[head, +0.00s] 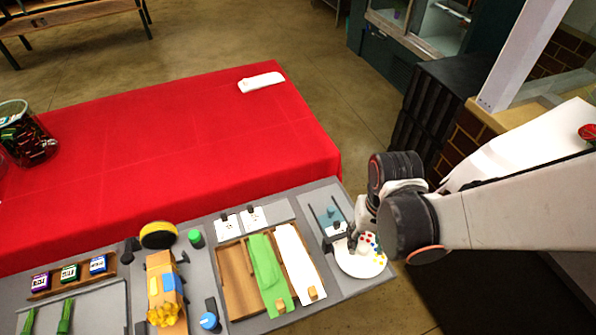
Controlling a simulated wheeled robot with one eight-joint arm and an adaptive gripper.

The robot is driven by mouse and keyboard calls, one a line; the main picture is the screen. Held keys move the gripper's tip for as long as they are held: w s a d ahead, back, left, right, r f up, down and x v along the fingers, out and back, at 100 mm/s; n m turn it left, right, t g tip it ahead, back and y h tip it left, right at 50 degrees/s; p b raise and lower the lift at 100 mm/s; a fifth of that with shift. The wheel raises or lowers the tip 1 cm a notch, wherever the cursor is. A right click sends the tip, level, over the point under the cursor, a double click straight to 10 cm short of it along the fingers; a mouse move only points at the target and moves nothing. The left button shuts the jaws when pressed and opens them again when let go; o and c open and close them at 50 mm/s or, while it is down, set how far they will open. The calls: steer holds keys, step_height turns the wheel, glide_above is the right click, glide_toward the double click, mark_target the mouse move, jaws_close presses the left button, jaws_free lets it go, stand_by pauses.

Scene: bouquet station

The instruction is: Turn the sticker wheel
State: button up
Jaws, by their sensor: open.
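The sticker wheel (356,266) is a white disc with small coloured dots, at the right end of the grey station in the head view. My gripper (350,242) is open, just above the wheel's upper left part. My arm comes in from the right and hides part of the wheel's upper right edge. I cannot tell whether the fingers touch the wheel.
A wooden tray (237,287) holds green and white sheets left of the wheel. A small stand (322,212) with a blue item is close behind my gripper. The red table (190,150) is mostly clear.

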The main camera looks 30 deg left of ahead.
steer(key=shift+s+a+f, duration=0.1)
steer(key=shift+s+f, duration=0.35)
steer(key=shift+a, duration=0.1)
steer(key=c, duration=1.1)
steer(key=shift+o, duration=0.2)
